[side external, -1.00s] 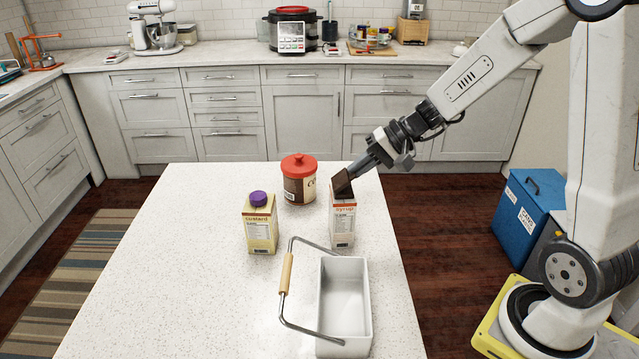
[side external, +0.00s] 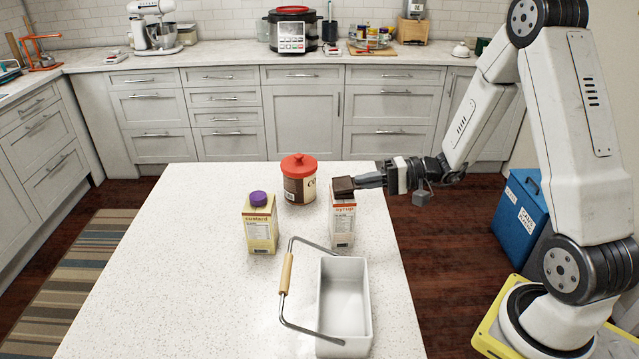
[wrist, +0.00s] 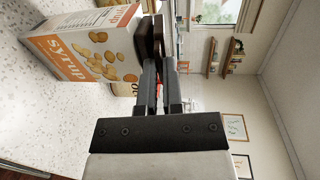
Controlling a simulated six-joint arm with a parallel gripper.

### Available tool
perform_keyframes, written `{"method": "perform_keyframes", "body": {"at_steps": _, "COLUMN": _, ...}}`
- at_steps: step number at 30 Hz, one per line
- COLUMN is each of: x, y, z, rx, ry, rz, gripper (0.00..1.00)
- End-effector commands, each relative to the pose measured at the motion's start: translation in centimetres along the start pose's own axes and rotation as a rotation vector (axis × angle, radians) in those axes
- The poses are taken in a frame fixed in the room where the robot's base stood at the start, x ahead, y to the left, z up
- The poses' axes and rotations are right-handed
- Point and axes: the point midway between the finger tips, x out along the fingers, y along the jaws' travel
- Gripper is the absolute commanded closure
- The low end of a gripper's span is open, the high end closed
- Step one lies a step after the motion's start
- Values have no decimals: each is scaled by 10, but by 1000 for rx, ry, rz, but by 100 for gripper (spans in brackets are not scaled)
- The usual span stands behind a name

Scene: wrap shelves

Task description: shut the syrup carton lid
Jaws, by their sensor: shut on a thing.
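The syrup carton (side external: 342,224) stands upright near the right edge of the white table, with an orange band and printed front. It also shows in the wrist view (wrist: 95,48), lying sideways in that picture. Its dark brown lid (side external: 343,185) lies about level on the carton's top; I cannot tell if it is fully seated. My gripper (side external: 360,182) reaches in level from the right and is shut on the lid's edge. In the wrist view my gripper's fingers (wrist: 158,75) meet at the brown lid (wrist: 150,38).
A red-lidded canister (side external: 299,185) stands behind and left of the carton. A custard carton (side external: 260,228) with a purple cap stands to the left. A white caddy (side external: 365,300) with a raised handle (side external: 286,273) is in front. The table's left side is clear.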

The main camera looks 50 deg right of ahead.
Motion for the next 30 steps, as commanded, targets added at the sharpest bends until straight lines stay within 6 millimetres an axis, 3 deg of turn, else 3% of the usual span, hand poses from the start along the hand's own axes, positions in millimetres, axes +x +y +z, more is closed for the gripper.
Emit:
{"method": "perform_keyframes", "body": {"at_steps": 16, "x": 0, "y": 2, "z": 0, "rx": 1, "ry": -2, "rz": -29, "gripper": 100}}
{"method": "perform_keyframes", "body": {"at_steps": 18, "x": 0, "y": 2, "z": 0, "rx": 1, "ry": -2, "rz": -28, "gripper": 73}}
{"method": "perform_keyframes", "body": {"at_steps": 20, "x": 0, "y": 2, "z": 0, "rx": 1, "ry": -2, "rz": -28, "gripper": 56}}
{"method": "perform_keyframes", "body": {"at_steps": 30, "x": 0, "y": 2, "z": 0, "rx": 1, "ry": -1, "rz": -28, "gripper": 56}}
